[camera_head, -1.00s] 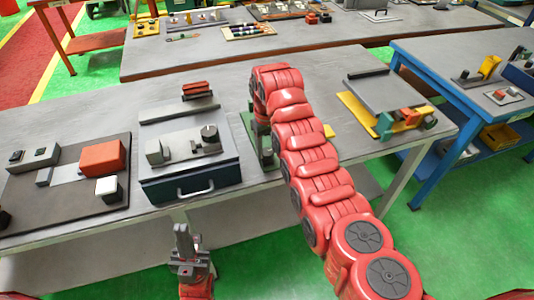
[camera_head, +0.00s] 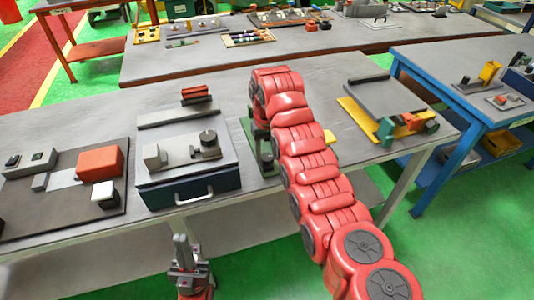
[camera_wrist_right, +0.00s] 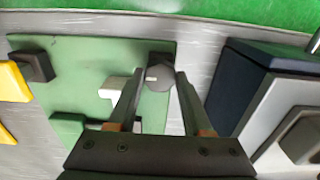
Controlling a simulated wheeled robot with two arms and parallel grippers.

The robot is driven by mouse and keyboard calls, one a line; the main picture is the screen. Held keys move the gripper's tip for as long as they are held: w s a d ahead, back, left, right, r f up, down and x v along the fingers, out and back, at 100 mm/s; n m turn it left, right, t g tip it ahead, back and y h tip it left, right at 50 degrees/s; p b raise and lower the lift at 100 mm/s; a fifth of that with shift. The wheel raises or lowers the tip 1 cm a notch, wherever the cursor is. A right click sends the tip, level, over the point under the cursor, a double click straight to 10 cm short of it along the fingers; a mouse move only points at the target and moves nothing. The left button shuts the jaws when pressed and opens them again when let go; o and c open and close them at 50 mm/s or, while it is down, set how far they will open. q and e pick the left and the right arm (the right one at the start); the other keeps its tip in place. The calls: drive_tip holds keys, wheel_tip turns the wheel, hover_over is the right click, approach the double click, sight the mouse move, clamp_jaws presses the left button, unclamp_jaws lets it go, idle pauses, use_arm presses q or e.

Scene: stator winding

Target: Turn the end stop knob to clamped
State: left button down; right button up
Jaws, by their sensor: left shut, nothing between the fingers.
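In the right wrist view, a dark round knob (camera_wrist_right: 160,78) with a short white mark sits on a green plate (camera_wrist_right: 75,55), next to a pale block (camera_wrist_right: 117,88). My right gripper (camera_wrist_right: 160,80) is open, its fingers on either side of the knob in this view; I cannot tell if they touch it. In the head view, my right arm hides the knob and most of the green plate (camera_head: 246,133). Another black knob (camera_head: 208,137) stands on the grey-topped drawer unit (camera_head: 190,185). My left gripper (camera_head: 182,242) is shut and empty, in front of the bench's front edge.
The drawer unit (camera_wrist_right: 265,85) stands right of the green plate in the wrist view. A dark board (camera_head: 65,205) with an orange block (camera_head: 101,163) lies at left. A yellow-edged fixture (camera_head: 385,105) stands at right. The grey bench (camera_head: 330,75) has bare room behind the arm.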

drive_tip(key=o, duration=0.4)
wheel_tip(320, 180, up, 10)
wheel_tip(320, 180, up, 7)
drive_tip(key=p, duration=0.6)
hover_over(267, 157)
drive_tip(key=shift+r+p, duration=0.25)
drive_tip(key=shift+p, duration=0.2)
drive_tip(key=shift+f, duration=0.1)
